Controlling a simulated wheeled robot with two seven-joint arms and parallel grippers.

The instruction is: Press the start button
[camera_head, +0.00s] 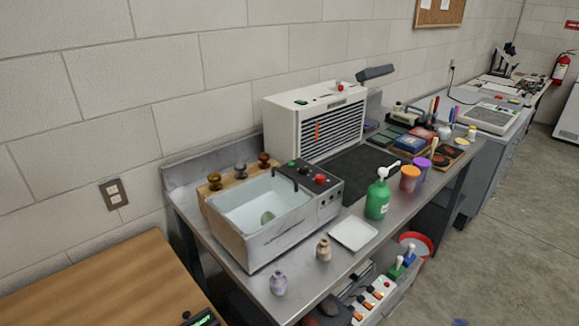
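A grey metal bath (262,246) filled with clear liquid stands on the steel bench, with a greenish lump (267,217) in it. The dark panel on its right end carries a small green button (291,163), a black knob (305,170) and a larger red button (320,179). Behind it, a white slatted unit (288,118) has a green switch (300,102) and a red button (340,86) on top. No label is readable, so I cannot tell which one is the start button. Neither of my grippers is in view.
Small vases (278,283) and a white tray (354,233) are at the bench front. A green pump bottle (378,197) and orange (409,178) and purple jars stand to the right. A wooden table (110,285) is at lower left. Open floor (500,240) lies right.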

